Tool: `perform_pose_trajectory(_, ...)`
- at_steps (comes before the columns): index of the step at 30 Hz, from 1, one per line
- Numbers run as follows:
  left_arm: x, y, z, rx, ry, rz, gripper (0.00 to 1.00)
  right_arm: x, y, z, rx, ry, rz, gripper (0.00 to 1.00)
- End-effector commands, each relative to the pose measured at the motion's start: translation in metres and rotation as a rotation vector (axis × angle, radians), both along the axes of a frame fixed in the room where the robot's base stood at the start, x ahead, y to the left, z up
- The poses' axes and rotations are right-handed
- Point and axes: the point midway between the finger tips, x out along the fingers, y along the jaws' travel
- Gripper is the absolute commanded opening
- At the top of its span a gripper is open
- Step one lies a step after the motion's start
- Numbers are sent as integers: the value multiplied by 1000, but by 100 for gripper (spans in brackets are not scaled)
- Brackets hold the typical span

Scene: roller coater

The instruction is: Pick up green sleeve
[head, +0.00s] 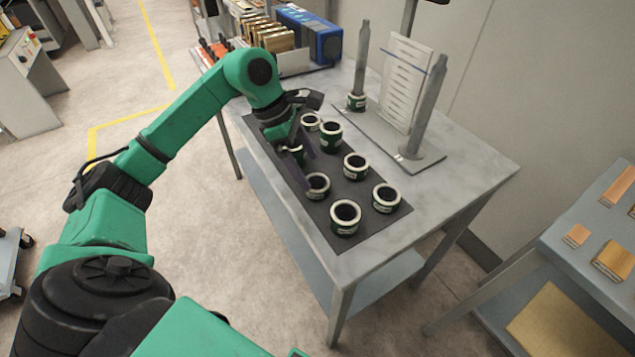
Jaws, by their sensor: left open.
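Several green sleeves with pale rims stand upright on a dark mat (268,150) on the table. One green sleeve (345,218) stands at the near end, with others at the right (385,198), in the middle (355,166) and farther back (331,136). Another sleeve (317,186) stands close to my left gripper (316,167). My left gripper is open and points down over the left part of the mat. A sleeve (297,154) beside its fingers is partly hidden by them; I cannot tell whether they touch. My right gripper is not in view.
A blue box (312,36) and brown blocks stand behind. Another table (592,225) is at right.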

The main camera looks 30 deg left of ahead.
Motion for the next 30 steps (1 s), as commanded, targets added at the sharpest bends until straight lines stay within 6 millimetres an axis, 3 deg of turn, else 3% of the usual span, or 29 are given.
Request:
perform_pose_trajectory(6, 2, -15, -35, -3, 6, -2, 100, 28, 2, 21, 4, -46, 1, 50)
perform_pose_trajectory(14, 4, -18, -47, 0, 1, 0, 100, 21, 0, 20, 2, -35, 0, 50)
perform_pose_trajectory(17, 4, -17, -46, 0, 1, 0, 69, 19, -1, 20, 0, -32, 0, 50)
perform_pose_trajectory(21, 4, -17, -46, 0, 1, 0, 17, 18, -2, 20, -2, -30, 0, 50)
perform_pose_trajectory(30, 4, -17, -43, -1, -1, 0, 17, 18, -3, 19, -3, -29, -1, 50)
